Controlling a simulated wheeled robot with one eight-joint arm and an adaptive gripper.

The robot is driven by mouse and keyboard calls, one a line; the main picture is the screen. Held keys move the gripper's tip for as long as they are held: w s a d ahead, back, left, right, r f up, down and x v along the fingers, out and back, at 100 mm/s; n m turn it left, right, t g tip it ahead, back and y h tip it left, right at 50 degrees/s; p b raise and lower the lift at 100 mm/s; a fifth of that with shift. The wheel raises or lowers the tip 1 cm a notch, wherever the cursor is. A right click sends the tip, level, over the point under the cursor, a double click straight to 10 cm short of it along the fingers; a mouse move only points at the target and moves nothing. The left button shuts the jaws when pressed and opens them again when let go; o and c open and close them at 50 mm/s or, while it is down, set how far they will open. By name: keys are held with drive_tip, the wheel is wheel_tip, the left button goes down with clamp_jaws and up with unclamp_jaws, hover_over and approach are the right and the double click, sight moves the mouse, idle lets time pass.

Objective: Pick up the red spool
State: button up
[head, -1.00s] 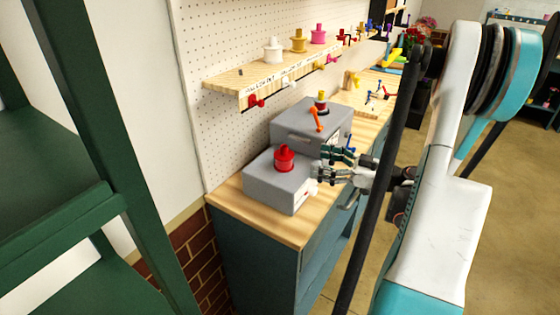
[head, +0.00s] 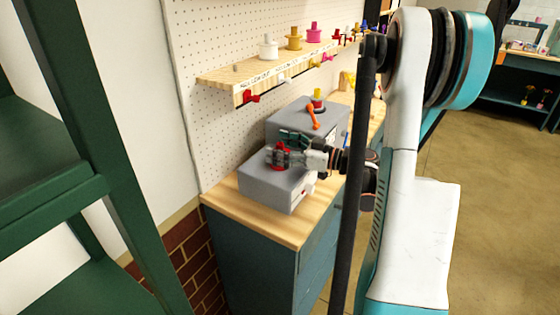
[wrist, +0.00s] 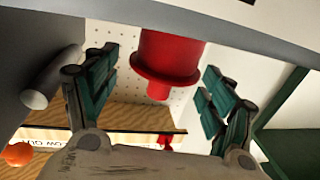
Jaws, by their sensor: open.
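The red spool (head: 278,158) stands on the nearer grey box (head: 270,187) on the wooden counter. My gripper (head: 285,148) is at the spool, and its fingers cover part of it in the head view. In the wrist view the red spool (wrist: 168,58) shows between the two green-padded fingers of my gripper (wrist: 158,78), with a visible gap on each side. The jaws are open.
A shelf (head: 225,80) with white, yellow and pink spools juts from the pegboard (head: 190,120). A green frame (head: 85,130) stands at left.

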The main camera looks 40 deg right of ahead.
drive_tip(key=c, duration=1.3)
